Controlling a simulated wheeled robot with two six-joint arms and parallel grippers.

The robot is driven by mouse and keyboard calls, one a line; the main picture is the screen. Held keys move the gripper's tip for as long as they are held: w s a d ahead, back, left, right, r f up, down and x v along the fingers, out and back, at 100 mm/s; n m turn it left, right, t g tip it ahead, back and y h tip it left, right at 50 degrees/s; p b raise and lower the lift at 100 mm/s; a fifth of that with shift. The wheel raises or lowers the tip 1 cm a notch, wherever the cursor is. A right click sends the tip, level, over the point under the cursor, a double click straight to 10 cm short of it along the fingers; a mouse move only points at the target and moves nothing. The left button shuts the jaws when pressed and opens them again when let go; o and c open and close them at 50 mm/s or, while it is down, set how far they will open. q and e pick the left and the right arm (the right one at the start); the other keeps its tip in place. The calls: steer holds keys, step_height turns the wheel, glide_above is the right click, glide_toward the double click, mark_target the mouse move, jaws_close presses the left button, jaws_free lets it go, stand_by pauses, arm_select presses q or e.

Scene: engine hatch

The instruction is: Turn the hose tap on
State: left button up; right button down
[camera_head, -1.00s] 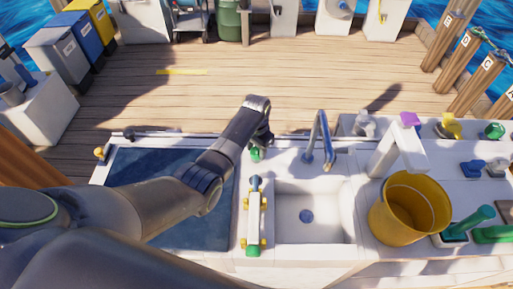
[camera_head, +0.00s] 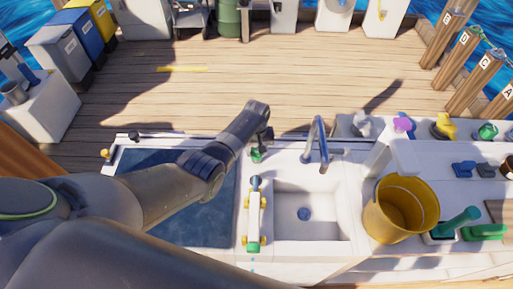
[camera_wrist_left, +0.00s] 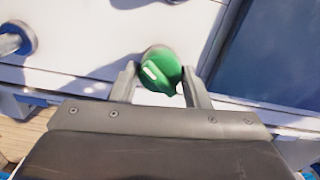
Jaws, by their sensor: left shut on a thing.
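The hose tap is a round green knob (camera_head: 257,155) on the white counter between the blue panel and the sink. In the left wrist view the green knob (camera_wrist_left: 163,72) has a raised grip with a white mark. My left gripper (camera_head: 266,139) is at the knob, partly hidden by its own wrist in the head view. In the left wrist view its two fingers (camera_wrist_left: 160,85) are on either side of the knob's grip, closed on it. A white fitting (camera_head: 254,215) with yellow side pieces and a green end stands in front of the knob. Small bluish specks show below that end.
A sink (camera_head: 300,225) with a blue-grey faucet (camera_head: 318,145) lies right of the knob. A yellow bucket (camera_head: 390,222) stands farther right, near several coloured fittings. The dark blue panel (camera_head: 160,215) lies left, under my left arm.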

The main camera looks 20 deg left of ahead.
mark_target(256, 150)
arm_select(q)
steer(key=n, duration=0.3)
steer(key=shift+r+n+p, duration=0.1)
steer(key=shift+n+p, duration=0.3)
steer(key=shift+n, duration=1.8)
steer(key=shift+p, duration=0.3)
steer(key=o, duration=1)
steer(key=shift+c, duration=0.2)
steer(key=shift+r, duration=0.35)
step_height(256, 150, up, 7)
steer(key=shift+r+p, duration=0.2)
steer(key=shift+p, duration=0.75)
step_height(256, 150, up, 9)
steer(key=b, duration=0.1)
